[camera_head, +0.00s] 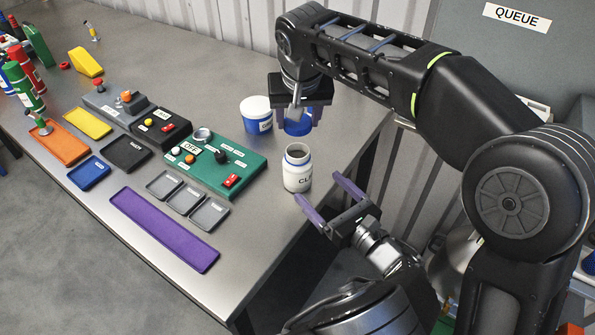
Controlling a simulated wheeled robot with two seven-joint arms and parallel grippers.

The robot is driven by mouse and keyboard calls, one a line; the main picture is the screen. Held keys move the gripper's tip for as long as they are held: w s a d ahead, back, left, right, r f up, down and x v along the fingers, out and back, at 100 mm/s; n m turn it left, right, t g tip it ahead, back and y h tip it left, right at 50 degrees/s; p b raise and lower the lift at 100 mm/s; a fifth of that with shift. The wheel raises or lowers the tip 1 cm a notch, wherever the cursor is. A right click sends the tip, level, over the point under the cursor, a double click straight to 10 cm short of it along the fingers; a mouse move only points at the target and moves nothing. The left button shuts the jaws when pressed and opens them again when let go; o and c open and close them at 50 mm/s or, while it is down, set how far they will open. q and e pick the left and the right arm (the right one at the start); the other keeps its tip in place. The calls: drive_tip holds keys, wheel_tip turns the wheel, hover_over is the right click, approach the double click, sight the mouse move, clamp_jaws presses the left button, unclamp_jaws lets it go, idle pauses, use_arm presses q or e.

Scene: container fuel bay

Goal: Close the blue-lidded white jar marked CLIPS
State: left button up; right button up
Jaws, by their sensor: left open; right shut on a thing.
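The white jar (297,172) marked with letters starting "CL" stands upright and uncovered near the table's right edge. Its mouth has a blue ring at the rim. My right gripper (297,118) is shut on a blue lid (298,125) and holds it above and a little behind the jar, apart from it. My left gripper (322,199) is open and empty, in front of and to the right of the jar, with its purple fingers apart. The rest of the jar's label is hidden or too small to read.
A green control panel (222,160) with knobs lies left of the jar. Three small grey trays (187,200) and a long purple tray (163,229) lie in front. The table's right edge is close to the jar.

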sight(306, 175)
use_arm(q)
drive_tip(key=x, duration=0.9)
drive_tip(key=shift+w, duration=0.1)
drive_tip(key=shift+c, duration=0.6)
clamp_jaws()
